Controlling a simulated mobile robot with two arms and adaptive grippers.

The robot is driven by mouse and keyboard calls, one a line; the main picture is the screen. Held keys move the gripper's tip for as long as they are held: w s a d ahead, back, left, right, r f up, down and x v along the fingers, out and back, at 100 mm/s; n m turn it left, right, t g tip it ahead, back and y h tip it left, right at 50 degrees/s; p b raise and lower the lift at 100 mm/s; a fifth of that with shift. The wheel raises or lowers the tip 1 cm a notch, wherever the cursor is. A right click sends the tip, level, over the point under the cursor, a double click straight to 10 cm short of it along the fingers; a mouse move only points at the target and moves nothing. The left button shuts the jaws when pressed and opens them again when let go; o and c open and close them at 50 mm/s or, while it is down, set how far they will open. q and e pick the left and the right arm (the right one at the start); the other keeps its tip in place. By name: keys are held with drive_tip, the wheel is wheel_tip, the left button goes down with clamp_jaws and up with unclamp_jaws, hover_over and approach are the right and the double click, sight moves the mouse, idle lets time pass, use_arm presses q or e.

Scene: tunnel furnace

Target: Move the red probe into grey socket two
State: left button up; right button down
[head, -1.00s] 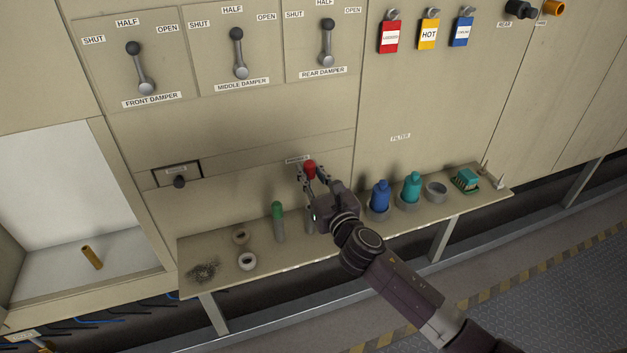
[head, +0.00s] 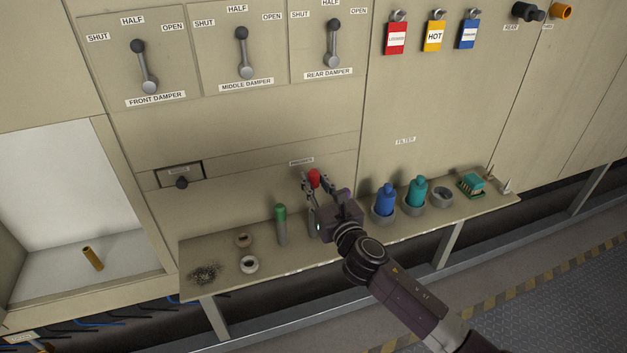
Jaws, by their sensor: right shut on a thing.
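The red probe (head: 314,178) shows its red top between the fingers of my right gripper (head: 314,184), above the shelf under the dampers. The gripper is shut on it. The gripper body hides the probe's lower part. A grey cylinder (head: 313,223) shows partly beside the gripper body; I cannot tell whether it is a socket or part of the probe. A green-topped probe (head: 281,224) stands upright with a grey lower part to the left. No socket number is readable. My left gripper is not in view.
The panel wall stands close behind.

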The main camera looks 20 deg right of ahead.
drive_tip(key=shift+r, duration=0.1)
idle(0.3)
drive_tip(key=shift+f+b, duration=0.4)
drive_tip(key=shift+f, duration=0.25)
drive_tip(key=shift+f, duration=0.15)
drive_tip(key=shift+f+b, duration=1.2)
drive_tip(key=shift+f, duration=0.05)
drive_tip(key=shift+f+b, duration=1.45)
drive_tip(key=shift+f, duration=0.35)
drive_tip(key=shift+f, duration=0.15)
drive_tip(key=shift+f+b, duration=0.3)
